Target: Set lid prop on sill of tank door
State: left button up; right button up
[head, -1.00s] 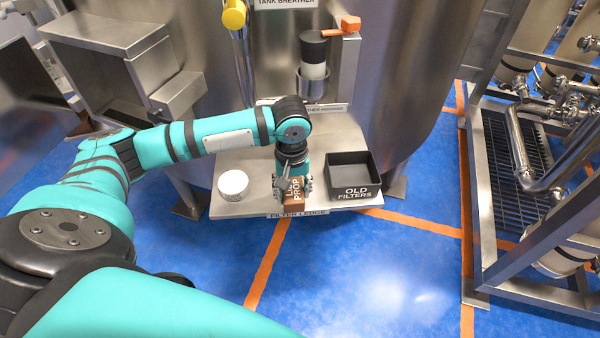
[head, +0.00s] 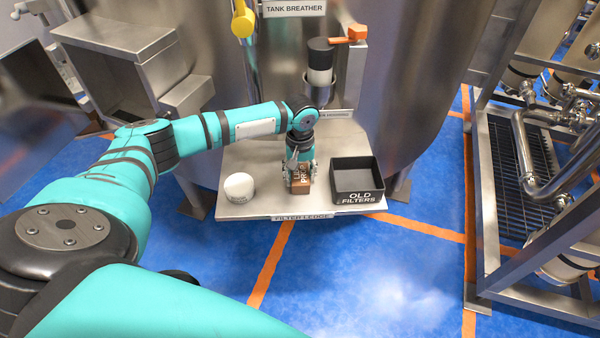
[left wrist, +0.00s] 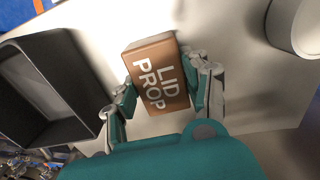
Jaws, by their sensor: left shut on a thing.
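The lid prop is a brown block with white "LID PROP" lettering; it shows in the head view (head: 301,183) and in the left wrist view (left wrist: 156,76). My left gripper (head: 300,172) is shut on it, with one finger on each side of the block in the left wrist view (left wrist: 163,92). The block is at the filter ledge (head: 270,203); I cannot tell whether it touches the ledge. At the upper left stands an open box-like steel opening (head: 110,45) on the tank side, perhaps the tank door; no label shows there. My right gripper is not in view.
A black "OLD FILTERS" tray (head: 357,196) stands right of the block, and a white round cap (head: 239,187) stands left of it. A black-and-white filter (head: 320,62) sits in a housing above. A pipe skid (head: 520,150) stands at the right.

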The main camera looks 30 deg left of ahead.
pick_arm(q)
jog(key=shift+f, duration=0.1)
jog(key=o, duration=1.2)
